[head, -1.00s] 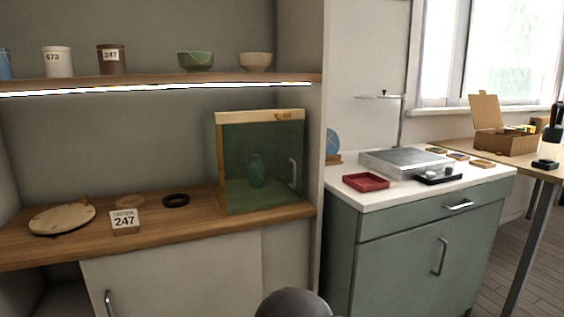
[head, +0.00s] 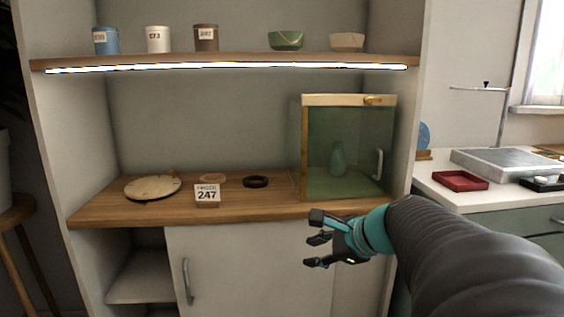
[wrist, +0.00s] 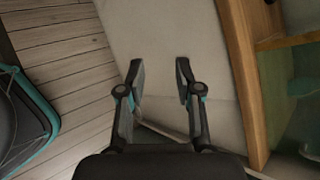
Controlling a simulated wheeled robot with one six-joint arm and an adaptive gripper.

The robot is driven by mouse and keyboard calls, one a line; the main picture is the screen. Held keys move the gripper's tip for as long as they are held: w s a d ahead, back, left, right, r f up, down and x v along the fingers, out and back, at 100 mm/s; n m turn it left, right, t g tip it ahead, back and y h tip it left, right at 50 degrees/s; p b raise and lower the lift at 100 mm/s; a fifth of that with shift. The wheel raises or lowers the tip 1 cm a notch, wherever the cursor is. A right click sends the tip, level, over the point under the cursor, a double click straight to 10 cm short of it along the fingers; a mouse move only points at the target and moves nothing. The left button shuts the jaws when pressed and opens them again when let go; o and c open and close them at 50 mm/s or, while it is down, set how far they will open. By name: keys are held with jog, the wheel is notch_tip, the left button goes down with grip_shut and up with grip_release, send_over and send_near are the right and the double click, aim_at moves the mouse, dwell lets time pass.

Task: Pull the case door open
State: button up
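The glass case (head: 348,101) stands on the right end of the wooden counter, with a wooden top and a brass latch piece at its top edge. Its glass door (head: 355,150) faces front and looks closed, with a silver vertical handle (head: 378,163) on the right side. A teal vase (head: 338,160) stands inside. My gripper (head: 312,243) is open and empty, in front of the counter, below and to the left of the handle and apart from it. In the wrist view my gripper (wrist: 158,70) shows both fingers spread with nothing between them. A wooden edge of the shelving (wrist: 240,70) lies to their right.
On the counter are a round wooden disc (head: 153,187), a 247 card (head: 207,194) and a dark ring (head: 255,182). The shelf above (head: 230,61) holds jars and bowls. A red tray (head: 460,180) lies on the white worktop at right.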

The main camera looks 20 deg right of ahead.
jog(key=w+d+r+m+t+h+b, duration=0.1)
jog(key=d+r+m+t, duration=0.3)
jog(key=d, duration=0.4)
jog(key=w+d+r+m+t+h+b, duration=0.1)
jog(key=w+d+r+m, duration=0.15)
jog(key=d+m, duration=0.4)
jog(key=m+t+h, duration=0.3)
jog(key=m, duration=0.1)
send_near(382, 157)
jog(key=w, duration=0.9)
jog(key=shift+w+d+f, duration=0.15)
jog(key=shift+w+d, duration=0.05)
jog(key=shift+d, duration=0.05)
grip_shut()
